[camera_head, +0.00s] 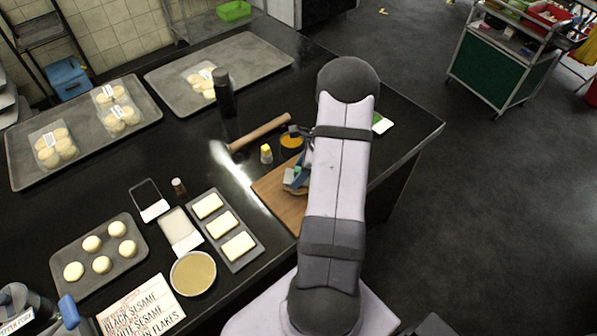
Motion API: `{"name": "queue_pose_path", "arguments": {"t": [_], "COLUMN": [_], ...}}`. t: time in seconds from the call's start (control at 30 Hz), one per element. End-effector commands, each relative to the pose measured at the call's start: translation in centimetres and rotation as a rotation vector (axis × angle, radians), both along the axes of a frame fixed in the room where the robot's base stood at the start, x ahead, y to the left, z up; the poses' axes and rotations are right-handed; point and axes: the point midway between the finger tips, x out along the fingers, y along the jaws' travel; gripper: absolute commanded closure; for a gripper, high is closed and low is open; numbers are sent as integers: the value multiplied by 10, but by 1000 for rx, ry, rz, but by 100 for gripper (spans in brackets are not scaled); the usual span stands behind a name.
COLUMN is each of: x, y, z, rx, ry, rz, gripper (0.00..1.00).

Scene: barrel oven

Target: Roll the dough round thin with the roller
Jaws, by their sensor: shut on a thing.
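A wooden board (272,188) lies on the dark counter, partly covered by my arm. A small tool with blue and teal parts, which looks like the roller (299,180), is over the board at the left edge of my arm. My gripper is there too, mostly hidden behind my arm, and is shut on this tool. A brownish patch shows beneath the tool; I cannot tell whether it is the dough round or part of the roller. Contact between roller and dough cannot be made out.
A wooden rolling pin (259,133), a small yellow-topped container (266,153) and an orange-filled bowl (291,142) sit beyond the board. A dark bottle (223,93) stands farther back. A tray of pale slabs (255,257) lies left of the board.

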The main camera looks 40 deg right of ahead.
Motion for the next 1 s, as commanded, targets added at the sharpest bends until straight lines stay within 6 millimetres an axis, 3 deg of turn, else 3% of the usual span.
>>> {"name": "queue_pose_path", "arguments": {"t": [0.47, 1.0], "x": [-13, -3], "y": [13, 3], "z": [-1, 2], "rx": [3, 1], "ry": [5, 3], "rz": [0, -1], "gripper": [73, 73]}}
